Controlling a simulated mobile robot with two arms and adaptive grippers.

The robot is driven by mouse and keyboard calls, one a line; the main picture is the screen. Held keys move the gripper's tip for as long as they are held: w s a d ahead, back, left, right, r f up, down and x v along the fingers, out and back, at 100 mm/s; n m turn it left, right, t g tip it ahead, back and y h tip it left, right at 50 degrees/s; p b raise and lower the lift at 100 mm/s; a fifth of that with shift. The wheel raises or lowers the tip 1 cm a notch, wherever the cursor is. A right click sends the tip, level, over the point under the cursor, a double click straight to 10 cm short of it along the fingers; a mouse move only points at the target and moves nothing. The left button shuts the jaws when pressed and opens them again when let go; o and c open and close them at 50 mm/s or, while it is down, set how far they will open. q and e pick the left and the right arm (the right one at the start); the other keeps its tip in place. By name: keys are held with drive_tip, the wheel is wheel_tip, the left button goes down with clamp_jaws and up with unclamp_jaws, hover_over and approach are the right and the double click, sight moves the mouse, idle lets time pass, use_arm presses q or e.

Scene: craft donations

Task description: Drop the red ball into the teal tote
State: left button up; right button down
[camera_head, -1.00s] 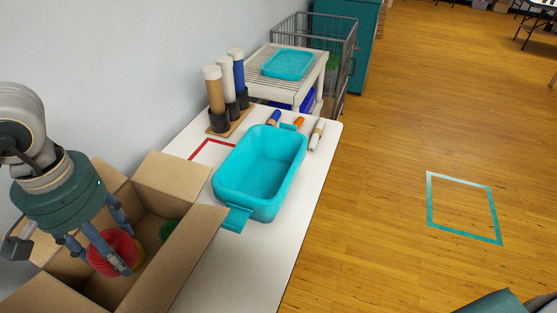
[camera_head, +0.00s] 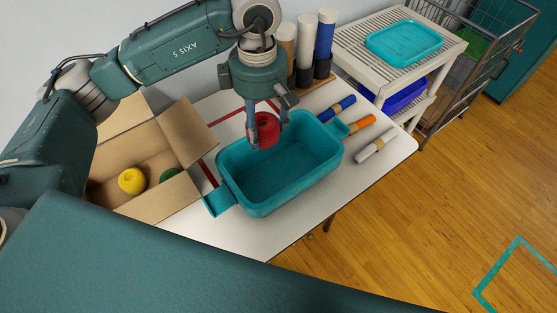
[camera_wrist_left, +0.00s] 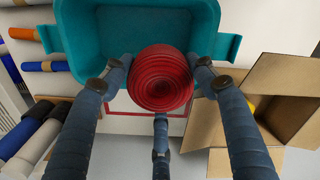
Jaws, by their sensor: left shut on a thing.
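The red ball (camera_head: 265,128) is held in my left gripper (camera_head: 266,138), with the fingers around it. In the head view it hangs over the back side of the teal tote (camera_head: 326,172). The left wrist view shows the ridged red ball (camera_wrist_left: 160,78) between the fingers, with the teal tote (camera_wrist_left: 80,40) beyond it. The tote stands on the white table and its visible inside is empty. The gripper hides part of the tote's back rim. My right gripper is not in view.
An open cardboard box (camera_head: 150,160) left of the tote holds a yellow ball (camera_head: 132,181) and a green ball (camera_head: 170,175). Upright tubes (camera_head: 304,50) stand behind. Blue, orange and white rolls (camera_head: 376,145) lie right of the tote. A cart (camera_head: 385,50) stands at the back.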

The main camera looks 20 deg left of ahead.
use_arm(q)
drive_tip(key=n+p, duration=0.1)
drive_tip(key=n, duration=0.2)
drive_tip(key=w+n, duration=0.1)
drive_tip(key=n, duration=0.2)
drive_tip(key=f+n+p, duration=0.1)
drive_tip(key=n, duration=0.2)
drive_tip(key=shift+w+d+p, duration=0.25)
drive_tip(key=shift+w+p, duration=0.1)
drive_tip(key=f+n+p, duration=0.1)
drive_tip(key=n, duration=0.2)
drive_tip(key=w+f+n+p, duration=0.1)
drive_tip(key=n, duration=0.3)
drive_tip(key=n+p, duration=0.1)
drive_tip(key=n, duration=0.3)
drive_tip(key=shift+w+d+f, duration=0.35)
drive_tip(key=shift+f, duration=0.05)
wheel_tip(320, 180, down, 8)
drive_tip(key=n+b, duration=0.2)
drive_tip(key=n, duration=0.4)
drive_tip(key=shift+w, duration=0.1)
drive_tip(key=o, duration=1.2)
drive_tip(key=shift+c, duration=0.2)
drive_tip(key=shift+o, duration=0.2)
